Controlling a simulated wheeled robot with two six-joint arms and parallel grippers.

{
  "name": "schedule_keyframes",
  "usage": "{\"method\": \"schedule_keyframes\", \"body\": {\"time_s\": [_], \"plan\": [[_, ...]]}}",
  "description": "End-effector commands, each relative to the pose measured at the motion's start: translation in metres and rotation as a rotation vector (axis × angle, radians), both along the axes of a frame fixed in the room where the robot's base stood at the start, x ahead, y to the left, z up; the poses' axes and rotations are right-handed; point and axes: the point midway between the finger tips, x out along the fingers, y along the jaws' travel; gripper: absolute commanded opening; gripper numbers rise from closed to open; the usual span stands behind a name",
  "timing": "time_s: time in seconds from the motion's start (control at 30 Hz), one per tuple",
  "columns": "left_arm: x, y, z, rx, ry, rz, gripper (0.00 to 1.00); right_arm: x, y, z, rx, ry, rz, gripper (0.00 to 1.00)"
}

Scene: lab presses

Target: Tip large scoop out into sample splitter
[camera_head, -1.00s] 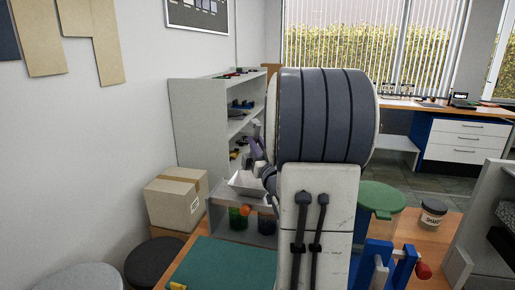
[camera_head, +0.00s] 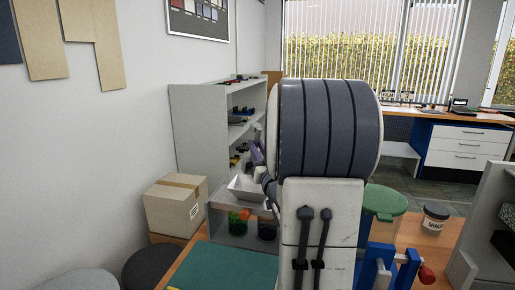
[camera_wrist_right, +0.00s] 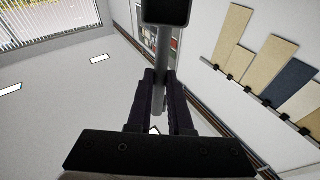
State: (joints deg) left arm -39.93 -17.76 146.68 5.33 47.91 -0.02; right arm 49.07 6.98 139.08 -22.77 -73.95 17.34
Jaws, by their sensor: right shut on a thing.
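In the right wrist view, my right gripper (camera_wrist_right: 160,95) has its dark fingers closed on the grey handle of the large scoop (camera_wrist_right: 165,12). The scoop's dark, square end is at the top edge; its contents are not visible. In the head view, the right gripper (camera_head: 257,153) shows as a small purplish shape left of my big arm link, which hides most of it. The sample splitter (camera_head: 218,222) stands below it, with a white open hopper (camera_head: 243,188) on top and green and dark containers inside. The gripper appears just above the hopper. My left gripper is not in view.
A teal mat (camera_head: 215,267) lies on the wooden table in front. A green-lidded container (camera_head: 385,200), a jar (camera_head: 434,217) and a blue device with a red knob (camera_head: 408,262) stand right of my arm. A cardboard box (camera_head: 174,208) and shelves (camera_head: 200,130) are behind left.

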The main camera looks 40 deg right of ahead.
Motion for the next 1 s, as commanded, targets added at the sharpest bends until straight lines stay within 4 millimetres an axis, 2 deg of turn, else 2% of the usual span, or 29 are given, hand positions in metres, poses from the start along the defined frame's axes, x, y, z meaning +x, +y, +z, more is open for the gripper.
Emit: {"method": "schedule_keyframes", "body": {"time_s": [0.53, 1.0], "plan": [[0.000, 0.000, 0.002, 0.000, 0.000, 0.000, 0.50, 0.000, -0.001, 0.003, 0.000, 0.000, -0.001, 0.00], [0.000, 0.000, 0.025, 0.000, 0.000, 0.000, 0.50, -0.001, 0.000, 0.038, -0.001, 0.000, 0.000, 0.00]]}}
